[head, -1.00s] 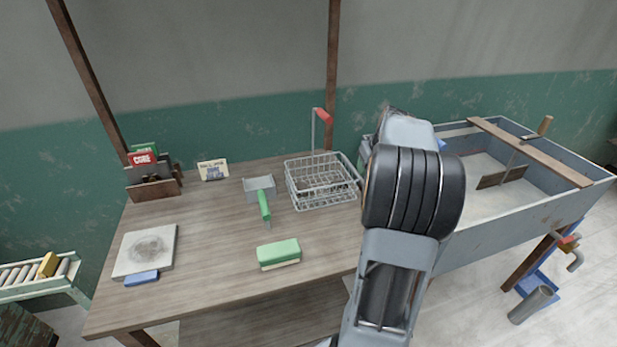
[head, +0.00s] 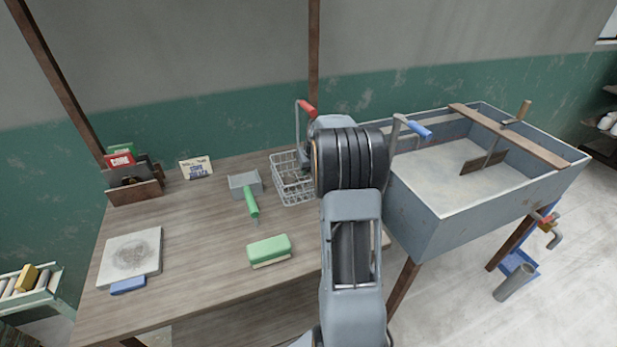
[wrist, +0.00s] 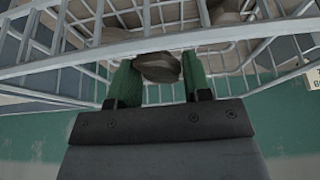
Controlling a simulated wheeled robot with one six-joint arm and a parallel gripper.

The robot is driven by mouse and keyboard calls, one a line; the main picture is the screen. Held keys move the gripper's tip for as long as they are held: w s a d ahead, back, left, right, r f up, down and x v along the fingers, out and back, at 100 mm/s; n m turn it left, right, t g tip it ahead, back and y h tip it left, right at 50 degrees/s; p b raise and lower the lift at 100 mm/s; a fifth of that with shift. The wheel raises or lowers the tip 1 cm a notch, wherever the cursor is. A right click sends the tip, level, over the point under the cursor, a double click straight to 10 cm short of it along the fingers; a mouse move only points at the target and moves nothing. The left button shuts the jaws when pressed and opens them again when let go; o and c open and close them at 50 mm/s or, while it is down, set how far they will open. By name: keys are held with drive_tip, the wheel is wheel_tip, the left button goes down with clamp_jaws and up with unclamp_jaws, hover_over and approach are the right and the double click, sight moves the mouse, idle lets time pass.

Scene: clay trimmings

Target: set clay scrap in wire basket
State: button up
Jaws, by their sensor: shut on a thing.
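A grey-brown clay scrap (wrist: 158,67) is between the green fingers of my gripper (wrist: 155,82), which is shut on it. The wire basket (wrist: 105,48) fills the upper part of the wrist view, with its wires close around the fingertips. I cannot tell whether the held scrap touches the wires. Another brownish lump (wrist: 226,12) shows among the wires. In the head view the basket (head: 290,182) stands at the table's back right, its right part hidden behind my arm. My gripper is hidden there too.
A green-handled scoop (head: 250,197) and a green sponge (head: 268,249) lie left of my arm. A grey slab (head: 132,255) is at the table's left. A large grey basin (head: 440,215) stands to the right.

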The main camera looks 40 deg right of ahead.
drive_tip(key=shift+w+a+f, duration=0.15)
drive_tip(key=shift+w+f, duration=0.1)
drive_tip(key=shift+f, duration=0.1)
drive_tip(key=shift+w+a+f, duration=0.1)
drive_tip(key=shift+f, duration=1.55)
drive_tip(key=shift+f, duration=0.1)
drive_tip(key=o, duration=0.7)
